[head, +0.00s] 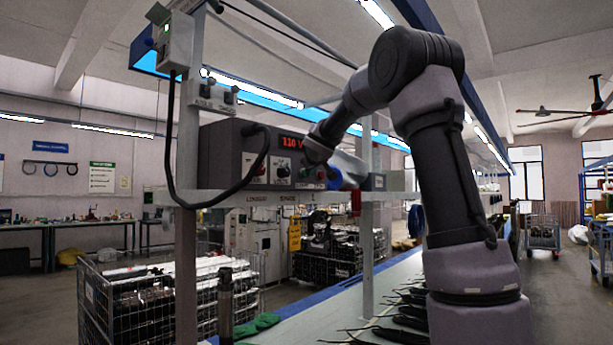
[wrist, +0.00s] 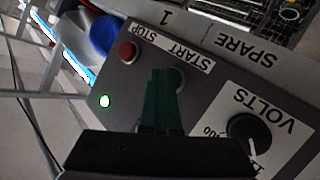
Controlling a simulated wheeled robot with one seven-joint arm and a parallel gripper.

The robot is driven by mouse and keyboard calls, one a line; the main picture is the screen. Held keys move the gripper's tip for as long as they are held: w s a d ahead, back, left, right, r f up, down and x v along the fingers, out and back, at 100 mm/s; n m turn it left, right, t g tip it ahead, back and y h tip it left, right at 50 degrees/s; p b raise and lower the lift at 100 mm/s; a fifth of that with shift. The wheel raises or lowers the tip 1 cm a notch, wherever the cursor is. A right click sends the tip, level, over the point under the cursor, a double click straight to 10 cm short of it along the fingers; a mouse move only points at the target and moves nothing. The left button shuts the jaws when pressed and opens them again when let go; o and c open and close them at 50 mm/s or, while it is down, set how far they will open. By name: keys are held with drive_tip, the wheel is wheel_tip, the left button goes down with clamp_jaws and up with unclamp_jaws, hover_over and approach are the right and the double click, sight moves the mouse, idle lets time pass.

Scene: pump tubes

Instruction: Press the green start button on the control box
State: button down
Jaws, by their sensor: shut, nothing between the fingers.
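The grey control box (head: 225,155) sits on a shelf in the head view, with a red lit display (head: 292,142). In the wrist view its panel shows upside down. The green start button (wrist: 177,79) sits by the START label, partly covered by my fingers. The red stop button (wrist: 127,52) is to its left. My gripper (wrist: 163,72) is shut and empty, its dark green fingertips overlapping the start button in view; I cannot tell whether they touch it. In the head view my wrist is in front of the box's right part, and the start button cannot be made out.
A VOLTS knob (wrist: 242,127) is to the right of my fingers. A blue round object (wrist: 103,34) is beside the box. A black cable (head: 238,190) loops in front of the box, near a shelf post (head: 187,235).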

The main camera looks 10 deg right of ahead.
drive_tip(key=shift+s+d, duration=0.4)
drive_tip(key=shift+s, duration=0.2)
drive_tip(key=shift+s+d, duration=0.75)
drive_tip(key=shift+s, duration=0.25)
drive_tip(key=shift+s+d, duration=0.75)
drive_tip(key=shift+s, duration=0.25)
drive_tip(key=s+d+f+m+g+h, duration=0.1)
drive_tip(key=s+d+f+m+g, duration=0.15)
drive_tip(key=s, duration=0.75)
drive_tip(key=s+a+f+m+g+y, duration=0.1)
drive_tip(key=s+f, duration=0.4)
drive_tip(key=s, duration=0.5)
drive_tip(key=s+a+f+m+g+y, duration=0.2)
drive_tip(key=s+a+f, duration=0.3)
drive_tip(key=s, duration=0.5)
drive_tip(key=s+a+f+m+g+y, duration=0.2)
drive_tip(key=s+f, duration=0.3)
drive_tip(key=s, duration=0.5)
drive_tip(key=shift+s+a+f+m, duration=0.15)
drive_tip(key=shift+a+f+m, duration=0.2)
drive_tip(key=shift+a, duration=0.25)
